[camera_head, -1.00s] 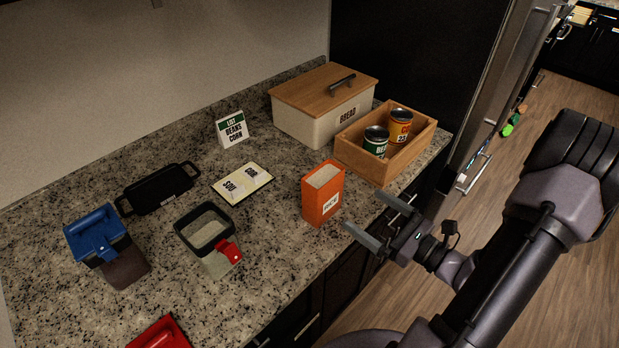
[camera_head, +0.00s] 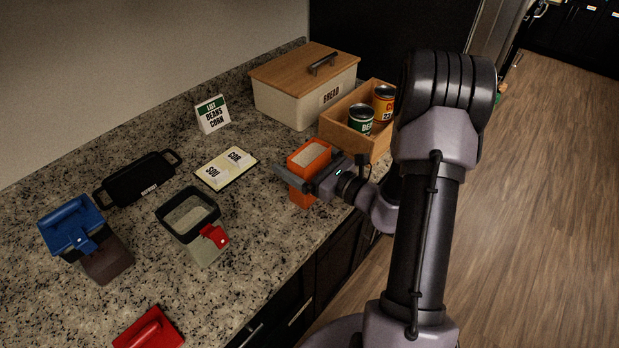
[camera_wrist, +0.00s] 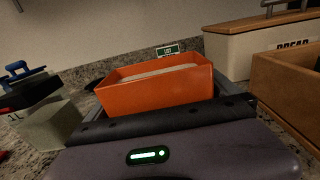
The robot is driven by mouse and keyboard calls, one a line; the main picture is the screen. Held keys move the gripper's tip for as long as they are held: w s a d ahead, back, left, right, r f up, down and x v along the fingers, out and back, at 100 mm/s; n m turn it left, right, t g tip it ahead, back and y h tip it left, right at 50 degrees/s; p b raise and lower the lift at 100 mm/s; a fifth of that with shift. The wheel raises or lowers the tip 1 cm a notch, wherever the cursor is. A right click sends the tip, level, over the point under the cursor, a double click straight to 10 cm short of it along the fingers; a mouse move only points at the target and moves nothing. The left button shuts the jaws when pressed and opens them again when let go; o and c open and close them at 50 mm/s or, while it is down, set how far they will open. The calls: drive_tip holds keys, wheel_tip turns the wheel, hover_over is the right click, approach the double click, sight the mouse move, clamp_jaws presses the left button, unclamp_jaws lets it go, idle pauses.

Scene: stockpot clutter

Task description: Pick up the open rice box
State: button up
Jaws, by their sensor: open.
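The open rice box (camera_head: 303,193) is orange and upright on the granite counter near its front edge. Its open top shows a pale filling. My gripper (camera_head: 300,172) is open at the upper part of the box, with one finger across its near side in the head view; the other finger is mostly hidden. In the wrist view the rice box (camera_wrist: 155,97) stands directly ahead, between the spread fingers. I cannot tell whether either finger touches it.
A wooden crate (camera_head: 345,137) with two cans stands close behind and right of the box. Behind are a bread bin (camera_head: 290,101) and a list sign (camera_head: 212,115). Left are a flat card (camera_head: 226,168), an open dark-rimmed container (camera_head: 200,243) and a blue-lidded container (camera_head: 105,262).

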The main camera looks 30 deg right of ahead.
drive_tip(key=c, duration=1.8)
drive_tip(key=shift+r, duration=0.15)
